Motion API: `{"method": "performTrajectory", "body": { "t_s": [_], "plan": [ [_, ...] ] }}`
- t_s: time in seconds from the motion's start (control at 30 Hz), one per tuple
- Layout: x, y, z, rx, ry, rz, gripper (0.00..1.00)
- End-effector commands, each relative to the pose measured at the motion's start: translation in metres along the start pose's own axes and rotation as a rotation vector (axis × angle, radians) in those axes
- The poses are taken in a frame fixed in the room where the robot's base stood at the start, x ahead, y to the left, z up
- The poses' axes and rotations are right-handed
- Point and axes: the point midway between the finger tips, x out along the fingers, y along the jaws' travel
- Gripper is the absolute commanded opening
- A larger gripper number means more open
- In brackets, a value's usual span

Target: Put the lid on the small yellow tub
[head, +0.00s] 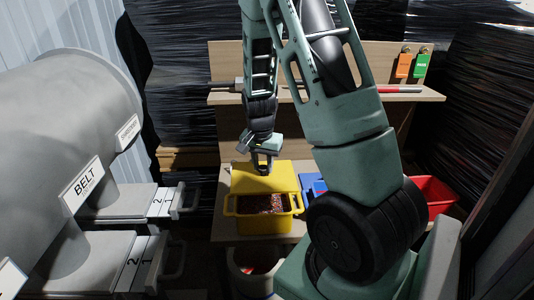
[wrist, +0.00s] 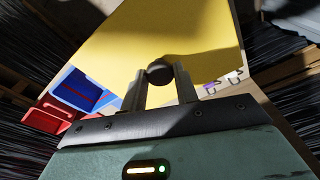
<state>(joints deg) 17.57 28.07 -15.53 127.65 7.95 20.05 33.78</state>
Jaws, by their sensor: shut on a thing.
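The small yellow tub (head: 263,224) stands on the wooden bench in the head view, with reddish granules showing through its open front part. The flat yellow lid (head: 243,178) is above and toward the back of the tub. I cannot tell whether it touches the rim. My gripper (head: 263,168) is shut on the lid's knob. In the wrist view my gripper's fingers (wrist: 160,88) sit either side of the dark round knob (wrist: 159,72), and the lid (wrist: 165,32) fills the upper middle. The tub is hidden there.
A blue bin (head: 312,184) stands right of the tub, partly behind my arm; a red bin (head: 435,196) is farther right. A shelf (head: 435,95) with a rod and orange and green tags is behind. A pale bucket (head: 240,272) is below in front. Grey belt machinery (head: 60,120) fills the left.

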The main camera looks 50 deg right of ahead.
Motion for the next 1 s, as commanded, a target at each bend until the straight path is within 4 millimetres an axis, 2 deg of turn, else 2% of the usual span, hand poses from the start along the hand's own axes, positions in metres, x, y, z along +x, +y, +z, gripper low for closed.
{"method": "performTrajectory", "body": {
  "t_s": [0.8,1.0],
  "plan": [
    [0.069,0.000,0.008,0.001,-0.001,0.001,0.07],
    [0.079,0.000,0.009,0.001,0.000,0.001,0.07]
  ]
}}
